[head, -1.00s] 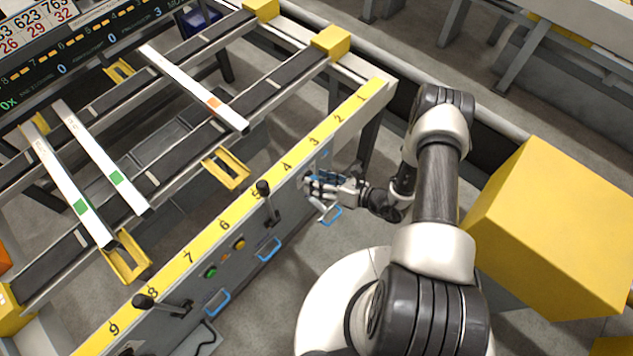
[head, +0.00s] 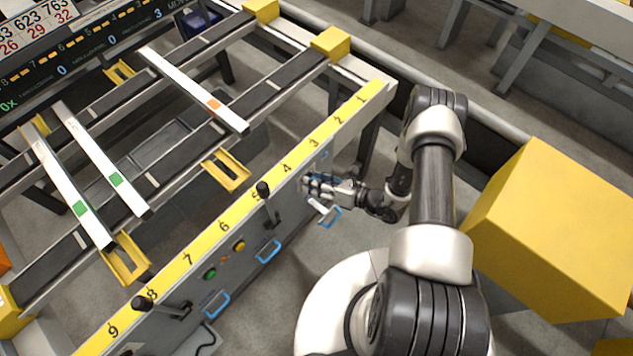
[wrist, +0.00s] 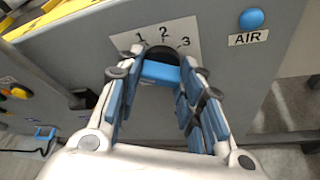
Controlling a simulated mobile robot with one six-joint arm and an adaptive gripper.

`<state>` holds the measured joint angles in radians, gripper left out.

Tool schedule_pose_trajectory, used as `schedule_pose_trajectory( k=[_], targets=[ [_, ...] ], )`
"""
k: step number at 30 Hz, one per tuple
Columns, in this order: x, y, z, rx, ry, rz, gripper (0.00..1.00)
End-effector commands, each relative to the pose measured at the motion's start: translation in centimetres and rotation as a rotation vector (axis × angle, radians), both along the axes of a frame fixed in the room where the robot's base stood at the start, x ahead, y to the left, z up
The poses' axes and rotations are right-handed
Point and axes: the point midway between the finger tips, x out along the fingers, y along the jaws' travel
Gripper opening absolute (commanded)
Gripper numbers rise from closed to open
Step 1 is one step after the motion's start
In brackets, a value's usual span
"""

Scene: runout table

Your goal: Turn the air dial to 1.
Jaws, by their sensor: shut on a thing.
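The air dial (wrist: 160,71) is a dark round knob with a blue front part on the grey front panel. A white plate above it carries the numbers 1, 2 and 3 (wrist: 163,35). A label reading AIR (wrist: 249,39) is to its right. My gripper (wrist: 158,84) is shut on the dial, its blue-padded fingers on both sides of it. In the head view my gripper (head: 309,186) is at the panel below the yellow strip, near number 4. The fingers hide part of the dial, and I cannot tell which number it points to.
A blue round button (wrist: 251,18) sits above the AIR label. Blue handles (head: 268,250), black levers (head: 264,189) and green and yellow buttons (head: 239,245) lie along the panel to the left. A large yellow block (head: 555,230) stands right of my arm.

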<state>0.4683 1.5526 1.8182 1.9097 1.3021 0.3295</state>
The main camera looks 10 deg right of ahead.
Motion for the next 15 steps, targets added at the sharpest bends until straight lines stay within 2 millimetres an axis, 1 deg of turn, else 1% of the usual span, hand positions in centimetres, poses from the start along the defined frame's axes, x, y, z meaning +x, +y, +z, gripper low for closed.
schedule_pose_trajectory(
  k=[1, 3, 10, 15],
  targets=[
    [-0.01, 0.01, 0.0, 0.0, 0.0, 0.0, 0.14],
    [-0.01, 0.01, 0.0, 0.0, 0.0, 0.0, 0.11],
    [0.03, -0.05, -0.1, 0.02, 0.015, 0.0, 0.11],
    [0.05, -0.09, -0.3, 0.078, 0.057, 0.0, 0.11]
  ],
)
